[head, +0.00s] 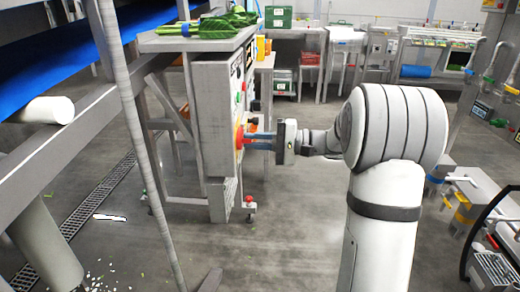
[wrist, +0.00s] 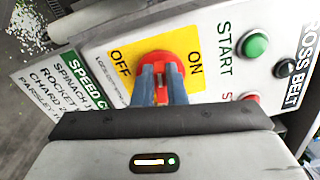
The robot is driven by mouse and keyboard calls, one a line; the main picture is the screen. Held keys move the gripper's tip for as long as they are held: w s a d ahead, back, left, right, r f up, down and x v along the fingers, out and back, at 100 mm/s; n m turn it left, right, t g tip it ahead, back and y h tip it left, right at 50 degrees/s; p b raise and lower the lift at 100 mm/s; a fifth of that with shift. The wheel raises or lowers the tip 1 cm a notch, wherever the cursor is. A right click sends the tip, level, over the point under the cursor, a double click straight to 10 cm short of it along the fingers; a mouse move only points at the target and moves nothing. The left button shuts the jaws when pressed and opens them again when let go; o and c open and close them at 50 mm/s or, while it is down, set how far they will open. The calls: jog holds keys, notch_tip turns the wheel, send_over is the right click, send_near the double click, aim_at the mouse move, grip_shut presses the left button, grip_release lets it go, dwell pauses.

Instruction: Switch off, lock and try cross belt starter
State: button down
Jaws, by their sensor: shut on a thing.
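The cross belt starter is a grey box (head: 214,105) seen side-on in the head view. Its light front face (wrist: 215,75) fills much of the wrist view, with a label reading "ROSS BELT" (wrist: 300,65), its first letter cut off. A red rotary switch (wrist: 168,62) sits on a yellow plate (wrist: 117,57) marked OFF and ON. My gripper (wrist: 160,85) is shut on the switch's red handle; it also shows in the head view (head: 247,140). The fingers hide part of the handle, so I cannot tell which mark it points to. No lock is visible.
A green START button (wrist: 254,44), a red button (wrist: 250,97) and a black button (wrist: 285,68) sit beside the switch. A green speed chart (wrist: 65,85) is on the other side. Leafy greens (head: 220,22) lie above the box. Open floor (head: 290,240) lies in front.

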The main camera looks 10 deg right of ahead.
jog(key=shift+s+a+f+n+b, duration=0.1)
jog(key=shift+f+n+b, duration=0.35)
jog(key=shift+n+b, duration=0.65)
jog(key=shift+r, duration=0.1)
jog(key=c, duration=1.5)
grip_release()
jog(key=shift+r, duration=0.15)
jog(key=p+v, duration=0.2)
jog(key=v, duration=0.6)
jog(key=shift+p, duration=0.3)
